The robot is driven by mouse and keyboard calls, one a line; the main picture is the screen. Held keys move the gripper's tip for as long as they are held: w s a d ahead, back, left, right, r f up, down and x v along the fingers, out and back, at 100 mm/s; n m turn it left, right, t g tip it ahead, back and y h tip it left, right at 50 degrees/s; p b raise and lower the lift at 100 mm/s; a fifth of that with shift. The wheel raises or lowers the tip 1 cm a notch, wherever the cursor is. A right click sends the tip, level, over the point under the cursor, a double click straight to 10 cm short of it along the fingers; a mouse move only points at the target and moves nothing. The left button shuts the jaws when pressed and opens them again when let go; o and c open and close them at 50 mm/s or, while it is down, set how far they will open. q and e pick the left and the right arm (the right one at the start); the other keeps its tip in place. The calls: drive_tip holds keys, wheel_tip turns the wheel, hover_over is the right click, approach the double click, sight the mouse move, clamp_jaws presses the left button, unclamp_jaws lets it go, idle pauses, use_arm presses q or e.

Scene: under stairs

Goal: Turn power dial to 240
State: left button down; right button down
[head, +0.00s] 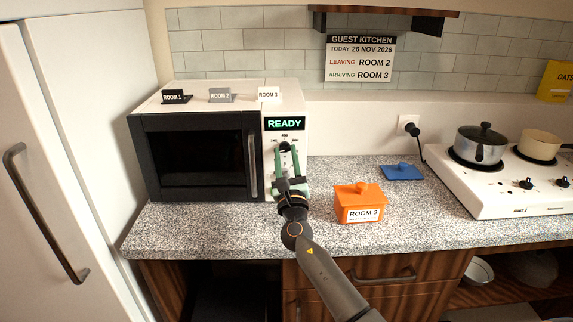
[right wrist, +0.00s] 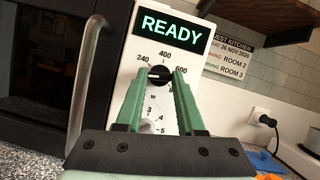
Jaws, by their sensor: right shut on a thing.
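The microwave (head: 286,92) stands on the counter, its display reading READY; the display (right wrist: 169,29) also shows in the right wrist view. The black power dial (right wrist: 160,75) sits below the display, with 240 at its left, 400 above and 600 at its right. My right gripper (head: 287,150) is at the control panel. In the right wrist view its green fingers (right wrist: 159,80) are on either side of the dial, shut on it. The dial's exact setting is hard to read. The fingers partly hide the lower scale with 3, 4 and 5. My left gripper is out of view.
The microwave's door handle (head: 252,163) is just left of my right gripper. Room tags stand on the microwave's top. An orange box (head: 359,196) marked ROOM 3 and a blue lid (head: 402,172) are to the right on the counter. The stove (head: 500,190) with pots is further right.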

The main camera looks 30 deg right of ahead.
drive_tip(key=m+g+h+b, duration=0.1)
drive_tip(key=m+b, duration=0.1)
drive_tip(key=m, duration=0.2)
drive_tip(key=m+g+h+b, duration=0.1)
drive_tip(key=m+h+b, duration=0.1)
drive_tip(key=m, duration=0.2)
drive_tip(key=shift+w+a+f+h, duration=0.1)
drive_tip(key=shift+a+f+h, duration=0.1)
drive_tip(key=shift+h, duration=0.1)
drive_tip(key=shift+m+g+b, duration=0.5)
drive_tip(key=shift+m+b, duration=0.05)
drive_tip(key=shift+m, duration=0.35)
drive_tip(key=shift+r+m+h, duration=0.1)
drive_tip(key=shift+m+h, duration=0.2)
drive_tip(key=shift+m, duration=0.1)
drive_tip(key=shift+m+g+b, duration=0.4)
drive_tip(key=shift+m+g, duration=0.1)
drive_tip(key=shift+m, duration=0.1)
drive_tip(key=shift+r, duration=0.1)
drive_tip(key=c, duration=0.5)
unclamp_jaws()
drive_tip(key=shift+a, duration=0.1)
